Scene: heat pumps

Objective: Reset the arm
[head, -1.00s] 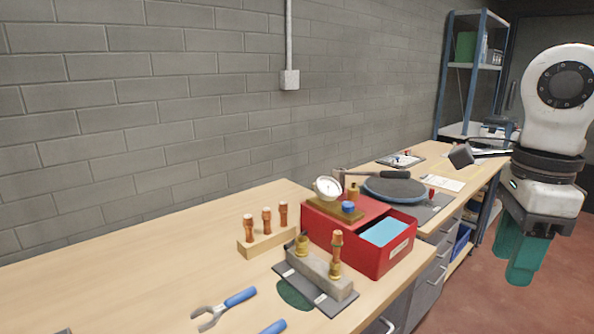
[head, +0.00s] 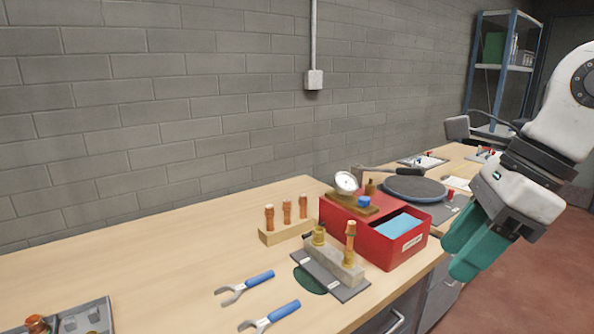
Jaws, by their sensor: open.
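My gripper (head: 470,262) has green fingers and hangs from my white and black arm at the right of the head view. It points down and to the left, beside the bench's front edge and to the right of the red box (head: 370,243). It touches nothing that I can see. The jaws are open, and no object shows between them. Part of my arm runs out of the picture at the right edge.
On the wooden bench (head: 160,270) are a wooden block (head: 287,233) with copper fittings, a valve fixture (head: 333,262), two blue-handled wrenches (head: 247,286), a grey tray (head: 85,320) and a round grey disc (head: 413,188). Shelves (head: 502,75) stand behind. Floor is clear at right.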

